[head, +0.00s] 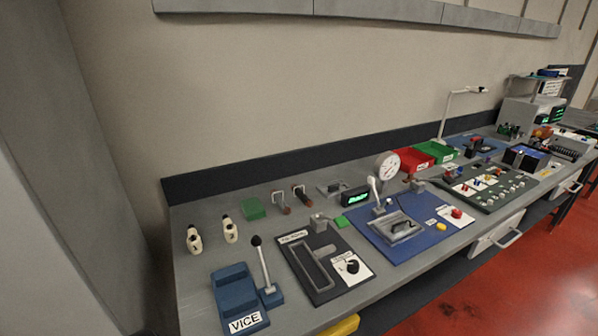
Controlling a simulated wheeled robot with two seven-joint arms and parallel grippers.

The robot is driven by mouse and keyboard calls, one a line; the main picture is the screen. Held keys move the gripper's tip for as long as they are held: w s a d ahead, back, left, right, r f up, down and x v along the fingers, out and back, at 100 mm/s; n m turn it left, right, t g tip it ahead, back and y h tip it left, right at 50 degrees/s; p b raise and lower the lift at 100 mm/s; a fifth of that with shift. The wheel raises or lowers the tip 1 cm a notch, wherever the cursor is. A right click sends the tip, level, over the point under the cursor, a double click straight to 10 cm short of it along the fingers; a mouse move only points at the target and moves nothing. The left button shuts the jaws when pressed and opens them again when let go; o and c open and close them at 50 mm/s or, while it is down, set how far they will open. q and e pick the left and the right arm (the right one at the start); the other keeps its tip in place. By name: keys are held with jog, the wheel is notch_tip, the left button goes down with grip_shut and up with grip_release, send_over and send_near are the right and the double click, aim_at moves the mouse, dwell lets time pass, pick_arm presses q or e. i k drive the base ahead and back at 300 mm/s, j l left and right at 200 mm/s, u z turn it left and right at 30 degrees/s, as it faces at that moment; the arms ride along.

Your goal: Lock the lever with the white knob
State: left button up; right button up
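A lever with a white knob (372,182) stands nearly upright at the back left of a blue panel (428,238) on the workbench. Its lower end meets a small grey and white base (381,208). A grey frame-like fixture (398,228) lies on the panel just in front of it. Another lever, with a black knob (256,240), stands tilted on a blue base (271,297) at the left. Neither of my grippers shows in the head view. I cannot tell from this distance whether the white-knob lever is locked.
A blue vice (235,290) sits at the front left, a dark panel (308,282) beside it. A round gauge (388,165) stands behind the blue panel. Red (411,159) and green (437,151) trays lie farther back. An open drawer (497,232) juts from the bench front.

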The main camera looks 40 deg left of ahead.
aim_at(371, 179)
jog(key=u, duration=1.8)
jog(key=l+u, duration=0.3)
jog(key=l, duration=0.15)
jog(key=l+u, duration=0.25)
jog(key=l, duration=0.15)
jog(key=k+l+u, duration=0.1)
jog(key=l+u, duration=0.2)
jog(key=k+l+u, duration=0.1)
jog(key=l+u, duration=0.15)
jog(key=l, duration=0.25)
jog(key=k+l+u, duration=0.15)
jog(key=l+u, duration=0.15)
jog(key=k+l, duration=0.2)
jog(key=l, duration=0.2)
jog(key=k+l, duration=0.15)
jog(key=l, duration=0.2)
jog(key=k+l+u, duration=0.1)
jog(key=l, duration=0.3)
jog(key=k+l, duration=0.45)
jog(key=l, duration=0.3)
